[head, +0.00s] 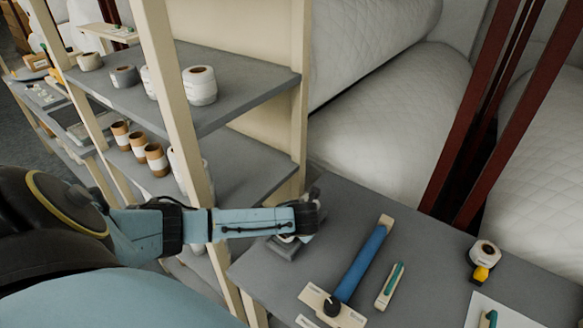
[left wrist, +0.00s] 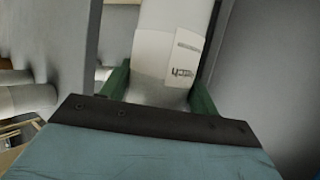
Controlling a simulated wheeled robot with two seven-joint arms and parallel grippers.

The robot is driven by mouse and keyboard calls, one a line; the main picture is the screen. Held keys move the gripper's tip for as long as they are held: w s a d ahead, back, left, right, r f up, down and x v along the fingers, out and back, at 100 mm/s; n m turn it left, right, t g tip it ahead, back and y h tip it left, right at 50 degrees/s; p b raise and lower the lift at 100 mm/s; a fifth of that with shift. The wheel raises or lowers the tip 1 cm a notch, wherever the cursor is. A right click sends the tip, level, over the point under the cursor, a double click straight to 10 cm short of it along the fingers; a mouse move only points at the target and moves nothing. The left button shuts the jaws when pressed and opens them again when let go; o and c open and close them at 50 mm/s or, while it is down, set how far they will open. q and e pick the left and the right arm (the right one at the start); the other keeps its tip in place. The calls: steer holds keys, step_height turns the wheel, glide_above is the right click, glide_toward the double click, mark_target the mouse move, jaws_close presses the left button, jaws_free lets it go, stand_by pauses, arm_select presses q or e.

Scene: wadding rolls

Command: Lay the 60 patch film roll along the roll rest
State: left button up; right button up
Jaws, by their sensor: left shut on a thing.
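My left gripper (head: 308,213) reaches in from the left, past the shelf post, and is over the back left corner of the grey table. In the left wrist view, its green fingers (left wrist: 160,85) are shut on a white roll (left wrist: 165,25) with a paper label. In the head view the gripper mostly hides the roll. A grey block-like thing (head: 284,248) shows just below the gripper; I cannot tell whether it is the roll rest. My right gripper is not in view.
The shelf (head: 235,112) with several rolls stands left. Dark red posts (head: 470,120) and quilted wadding rolls (head: 375,120) are behind.

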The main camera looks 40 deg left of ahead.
arm_select(q)
steer(key=shift+s+d+f, duration=0.15)
steer(key=shift+s+f, duration=0.1)
steer(key=shift+f, duration=0.15)
steer(key=o, duration=1.3)
steer(key=shift+s+f, duration=0.1)
steer(key=shift+s, duration=0.05)
steer(key=shift+d, duration=0.1)
steer(key=shift+c, duration=0.3)
steer(key=shift+o, duration=0.4)
steer(key=shift+w+r+p, duration=0.2)
steer(key=shift+r+p, duration=0.25)
steer(key=shift+r, duration=0.1)
steer(key=shift+w+r+p, duration=0.2)
steer(key=shift+r+p, duration=0.2)
steer(key=shift+r, duration=1.1)
steer(key=shift+a+r, duration=0.25)
steer(key=shift+r, duration=2.9)
